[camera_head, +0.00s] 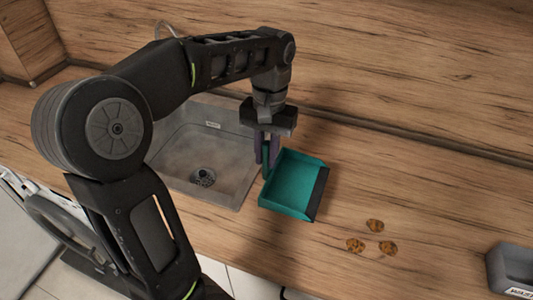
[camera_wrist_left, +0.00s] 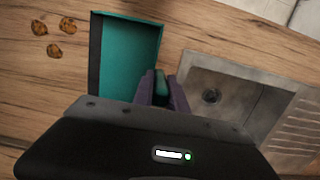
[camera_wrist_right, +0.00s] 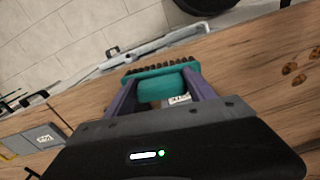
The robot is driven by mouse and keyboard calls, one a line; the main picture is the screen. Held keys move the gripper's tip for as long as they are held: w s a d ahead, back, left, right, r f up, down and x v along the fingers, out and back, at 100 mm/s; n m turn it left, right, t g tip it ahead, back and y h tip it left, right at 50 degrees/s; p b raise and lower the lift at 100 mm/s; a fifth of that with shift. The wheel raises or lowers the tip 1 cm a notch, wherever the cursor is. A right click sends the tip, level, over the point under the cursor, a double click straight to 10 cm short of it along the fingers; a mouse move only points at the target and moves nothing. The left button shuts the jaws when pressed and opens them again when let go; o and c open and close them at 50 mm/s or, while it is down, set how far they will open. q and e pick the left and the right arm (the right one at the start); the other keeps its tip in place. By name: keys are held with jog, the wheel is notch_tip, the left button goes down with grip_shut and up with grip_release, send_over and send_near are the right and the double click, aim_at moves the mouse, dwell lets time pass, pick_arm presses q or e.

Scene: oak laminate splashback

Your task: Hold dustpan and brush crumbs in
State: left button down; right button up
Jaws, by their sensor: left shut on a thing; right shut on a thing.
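The teal dustpan (camera_head: 292,182) rests on the wooden counter beside the sink, its dark front lip facing right. My left gripper (camera_head: 267,150) is shut on its handle; the handle also shows between the purple fingers (camera_wrist_left: 162,88) in the left wrist view. Brown crumbs (camera_head: 375,248) lie in a loose group on the counter, to the right of the lip and apart from it. They also show in the left wrist view (camera_wrist_left: 54,50). My right gripper (camera_wrist_right: 155,95) is shut on the teal brush (camera_wrist_right: 162,76) with dark bristles. The brush and right gripper are outside the head view.
A sink (camera_head: 205,165) with a drain is left of the dustpan. A grey labelled bin (camera_head: 512,268) stands at the right edge; a grey labelled box (camera_wrist_right: 38,138) shows in the right wrist view. Counter around the crumbs is clear. A wooden splashback runs behind.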

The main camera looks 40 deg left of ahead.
aim_at(266, 183)
pick_arm(q)
jog(key=shift+f, duration=0.1)
